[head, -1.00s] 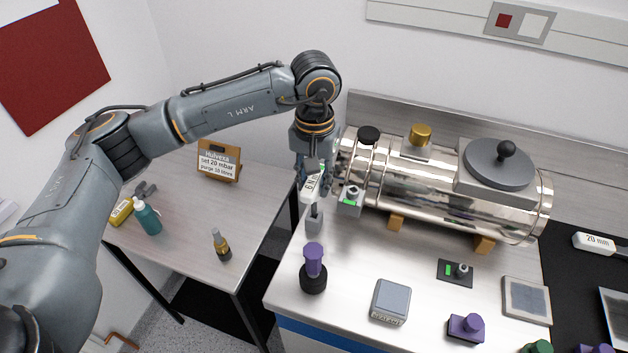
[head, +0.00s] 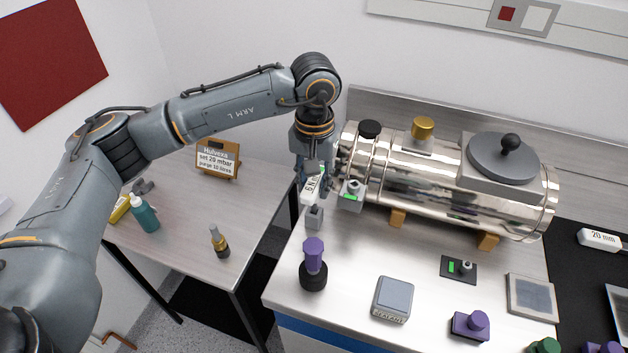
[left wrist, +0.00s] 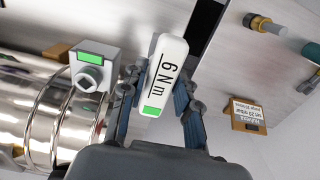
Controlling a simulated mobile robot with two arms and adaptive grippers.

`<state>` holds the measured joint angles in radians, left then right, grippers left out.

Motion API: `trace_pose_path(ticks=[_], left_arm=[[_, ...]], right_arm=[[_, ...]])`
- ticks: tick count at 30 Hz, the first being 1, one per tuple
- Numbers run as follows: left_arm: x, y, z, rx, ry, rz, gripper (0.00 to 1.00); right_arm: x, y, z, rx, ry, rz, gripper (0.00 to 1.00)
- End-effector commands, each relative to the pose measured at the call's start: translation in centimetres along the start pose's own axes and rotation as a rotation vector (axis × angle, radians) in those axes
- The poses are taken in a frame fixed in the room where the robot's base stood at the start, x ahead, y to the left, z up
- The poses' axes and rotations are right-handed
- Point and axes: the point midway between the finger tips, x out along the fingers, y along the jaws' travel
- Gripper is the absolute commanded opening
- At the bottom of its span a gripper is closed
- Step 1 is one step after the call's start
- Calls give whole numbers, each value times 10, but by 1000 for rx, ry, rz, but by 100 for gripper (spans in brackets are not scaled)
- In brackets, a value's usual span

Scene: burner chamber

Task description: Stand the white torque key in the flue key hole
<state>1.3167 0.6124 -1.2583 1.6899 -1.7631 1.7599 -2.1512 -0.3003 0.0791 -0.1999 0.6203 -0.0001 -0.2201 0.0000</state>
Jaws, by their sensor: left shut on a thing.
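The white torque key (head: 312,187), marked 6 Nm with a green patch, is between the fingers of my left gripper (head: 317,168). The gripper is shut on its handle, which also shows in the left wrist view (left wrist: 163,75). A small grey block (head: 314,217) is directly below the key; I cannot tell whether it is joined to it or only touching. A grey socket block (head: 352,194) with a green patch is at the chamber's left end, just right of the key. Its hole shows in the left wrist view (left wrist: 88,77). My right gripper is out of view.
The shiny chamber (head: 410,185) fills the back of the bench. A purple-topped black piece (head: 314,265), a grey box (head: 393,298) and a black plate (head: 459,269) with a green patch stand in front. A sign (head: 218,158) and bottles occupy the left table.

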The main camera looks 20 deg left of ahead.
Motion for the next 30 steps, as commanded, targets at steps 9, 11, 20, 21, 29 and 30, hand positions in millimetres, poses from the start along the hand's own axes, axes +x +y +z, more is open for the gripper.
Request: trace_pose_path(ticks=[9, 11, 20, 21, 29, 30], left_arm=[[11, 0, 0, 0, 1, 0, 0], [12, 0, 0, 0, 1, 0, 0], [22, 0, 0, 0, 1, 0, 0], [23, 0, 0, 0, 1, 0, 0], [30, 0, 0, 0, 1, 0, 0], [30, 0, 0, 0, 1, 0, 33]], right_arm=[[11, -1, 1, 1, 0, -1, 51], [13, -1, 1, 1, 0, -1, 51], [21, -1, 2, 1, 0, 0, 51], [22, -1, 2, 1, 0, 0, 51], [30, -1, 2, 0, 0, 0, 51], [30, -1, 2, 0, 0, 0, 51]])
